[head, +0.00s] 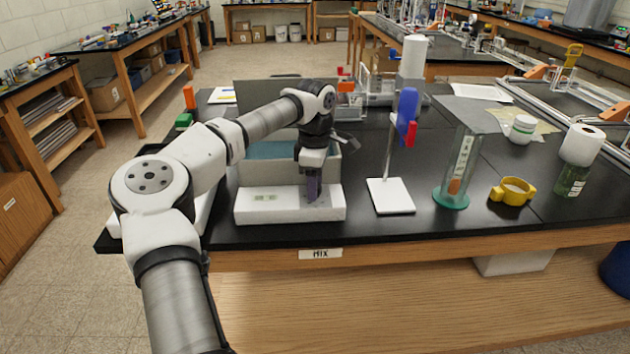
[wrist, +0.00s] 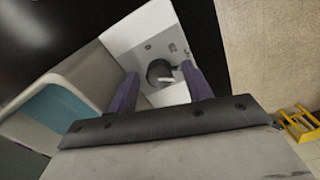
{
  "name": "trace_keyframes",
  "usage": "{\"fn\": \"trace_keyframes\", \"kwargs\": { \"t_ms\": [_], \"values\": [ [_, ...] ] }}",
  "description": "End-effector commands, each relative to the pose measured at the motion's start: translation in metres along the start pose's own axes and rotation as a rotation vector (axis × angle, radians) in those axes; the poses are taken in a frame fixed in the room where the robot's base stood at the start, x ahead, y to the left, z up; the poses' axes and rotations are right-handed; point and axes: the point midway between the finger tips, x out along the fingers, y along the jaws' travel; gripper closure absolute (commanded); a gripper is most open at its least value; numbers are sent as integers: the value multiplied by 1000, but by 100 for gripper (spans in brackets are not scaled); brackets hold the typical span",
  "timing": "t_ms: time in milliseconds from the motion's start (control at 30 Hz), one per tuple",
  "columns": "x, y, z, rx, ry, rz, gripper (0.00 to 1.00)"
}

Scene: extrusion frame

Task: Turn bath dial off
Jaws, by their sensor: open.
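The bath is a grey, open-topped box (head: 326,165) with teal inside, on the black bench in the head view; its grey wall (wrist: 88,70) and teal interior show at left in the wrist view. A white control block (head: 270,207) is at its front. My gripper (head: 312,193) points down over the block's right part. In the wrist view its two purple fingers (wrist: 161,72) are apart, one on each side of the dial. I cannot tell whether they touch it. The dial is hidden in the head view.
A stand with a blue and red clamp (head: 391,194), a glass cylinder (head: 452,195) and a yellow ring-shaped item (head: 512,191) stand to the right. A "MIX" label (head: 320,254) is on the bench's front edge. Open floor lies left of the bench.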

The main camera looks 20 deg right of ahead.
Motion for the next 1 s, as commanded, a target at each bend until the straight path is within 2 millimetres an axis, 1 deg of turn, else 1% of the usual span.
{"fn": "trace_keyframes", "kwargs": {
  "t_ms": [33,67,300,400,567,767,1000],
  "values": [
    [0,0,0,0,0,0,50],
    [0,0,0,0,0,0,53],
    [0,0,0,0,0,0,84],
    [0,0,0,0,0,0,95],
    [0,0,0,-9,0,0,95],
    [-1,0,0,-68,0,-1,95],
    [-1,0,0,-235,1,-1,95]
  ]
}}
